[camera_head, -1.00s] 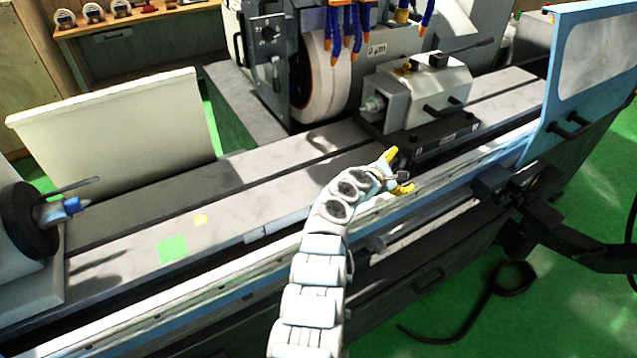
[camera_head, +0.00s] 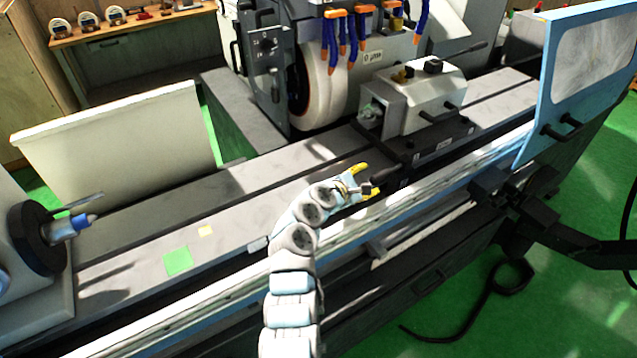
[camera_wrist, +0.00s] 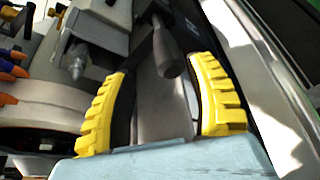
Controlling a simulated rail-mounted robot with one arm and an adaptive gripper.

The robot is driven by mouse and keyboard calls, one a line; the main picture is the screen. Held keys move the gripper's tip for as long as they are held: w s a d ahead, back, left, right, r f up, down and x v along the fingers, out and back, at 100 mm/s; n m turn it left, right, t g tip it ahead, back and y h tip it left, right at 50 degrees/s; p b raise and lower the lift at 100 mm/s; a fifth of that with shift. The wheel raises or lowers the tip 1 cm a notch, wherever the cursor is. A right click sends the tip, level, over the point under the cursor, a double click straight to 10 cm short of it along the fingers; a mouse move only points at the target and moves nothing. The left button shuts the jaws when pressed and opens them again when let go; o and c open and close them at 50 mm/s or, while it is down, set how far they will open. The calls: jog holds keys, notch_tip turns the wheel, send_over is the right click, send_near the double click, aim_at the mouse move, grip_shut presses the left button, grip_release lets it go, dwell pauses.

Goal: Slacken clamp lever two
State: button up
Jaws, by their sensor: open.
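My gripper (camera_head: 367,181) has two yellow fingers and is open in front of the tailstock, over the front edge of the machine table. A dark clamp lever (camera_head: 386,179) sticks out from the tailstock base toward the fingers in the head view. In the wrist view the lever's rounded grey handle (camera_wrist: 168,52) lies beyond and between the spread fingers of my gripper (camera_wrist: 165,95), with no visible contact. The tailstock (camera_head: 425,95) stands on the table. I cannot tell from a label which lever is number two.
The grinding wheel (camera_head: 318,92) stands behind to the left. A blue-framed guard (camera_head: 585,75) is at right. The table left of my gripper is mostly clear.

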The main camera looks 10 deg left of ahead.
jog(key=p+v, duration=0.1)
jog(key=v, duration=1)
jog(key=a+t+y+p, duration=0.4)
jog(key=a+y+p, duration=0.2)
jog(key=y, duration=0.1)
jog(key=shift+a+r+y, duration=0.15)
jog(key=shift+y, duration=0.15)
dwell(0.5)
